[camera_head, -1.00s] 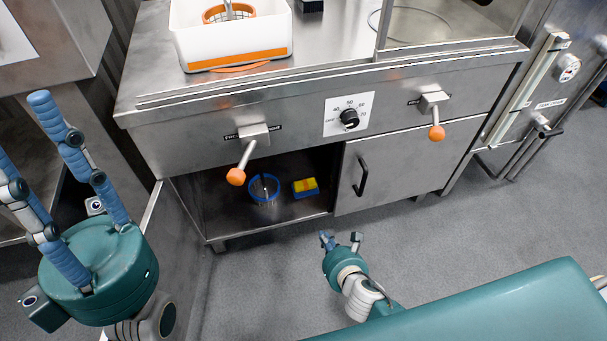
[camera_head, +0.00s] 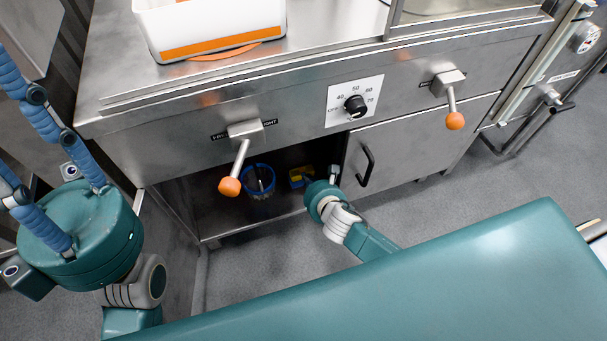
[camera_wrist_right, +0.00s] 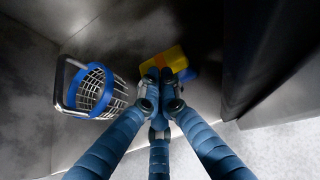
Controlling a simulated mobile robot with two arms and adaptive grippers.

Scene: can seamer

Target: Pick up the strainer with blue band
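The strainer with blue band (camera_head: 258,180) stands on the floor of the open cabinet compartment, left of a yellow and blue sponge. In the right wrist view the strainer (camera_wrist_right: 100,90) is at the left, a wire basket with a blue band and a handle. My right gripper (camera_head: 320,174) is at the compartment's front opening, right of the strainer and apart from it.
The sponge (camera_head: 300,177) lies right of the strainer, partly behind my right gripper; it also shows in the wrist view (camera_wrist_right: 165,65). A closed door (camera_head: 410,150) bounds the compartment's right. Orange-knobbed levers (camera_head: 229,186) stick out above. A white bin (camera_head: 215,25) stands on the worktop.

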